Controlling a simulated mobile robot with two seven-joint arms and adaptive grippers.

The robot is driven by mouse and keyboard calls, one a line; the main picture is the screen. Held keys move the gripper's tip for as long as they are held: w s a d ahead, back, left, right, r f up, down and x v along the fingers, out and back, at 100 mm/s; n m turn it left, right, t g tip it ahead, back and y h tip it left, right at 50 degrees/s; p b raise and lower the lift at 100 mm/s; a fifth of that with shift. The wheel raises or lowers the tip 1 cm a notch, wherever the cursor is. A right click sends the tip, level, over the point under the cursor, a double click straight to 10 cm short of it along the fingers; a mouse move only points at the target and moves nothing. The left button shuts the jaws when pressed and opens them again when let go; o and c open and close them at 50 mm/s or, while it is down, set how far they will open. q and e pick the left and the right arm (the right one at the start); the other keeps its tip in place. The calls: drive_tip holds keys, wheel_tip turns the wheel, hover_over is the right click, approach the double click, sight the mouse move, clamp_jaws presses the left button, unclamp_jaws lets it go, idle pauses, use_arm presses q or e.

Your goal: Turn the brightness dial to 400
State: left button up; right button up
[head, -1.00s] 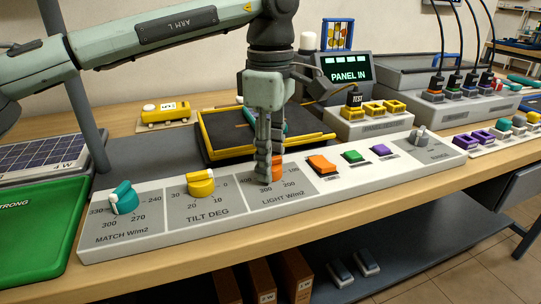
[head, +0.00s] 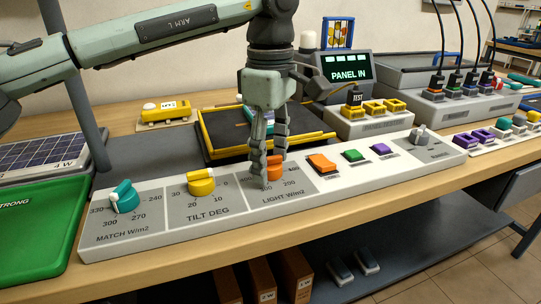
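The brightness dial is the orange knob (head: 275,169) above the LIGHT W/m2 label on the long white control panel (head: 150,239). My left gripper (head: 269,165) points down over this knob. Its fingers are spread, one at the knob's left front and the other behind it; I cannot tell whether either touches. The 200 mark shows. The knob's pointer cannot be made out. My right gripper is not in view.
On the same panel are a teal MATCH dial (head: 124,198), a yellow TILT dial (head: 201,183), coloured rocker switches and a grey range knob (head: 420,136). A yellow-framed tray (head: 212,155) lies behind. A screen (head: 347,69) reads PANEL IN.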

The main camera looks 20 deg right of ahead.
sight(271, 157)
use_arm(q)
wheel_tip(271, 157, up, 12)
idle(0.6)
idle(0.4)
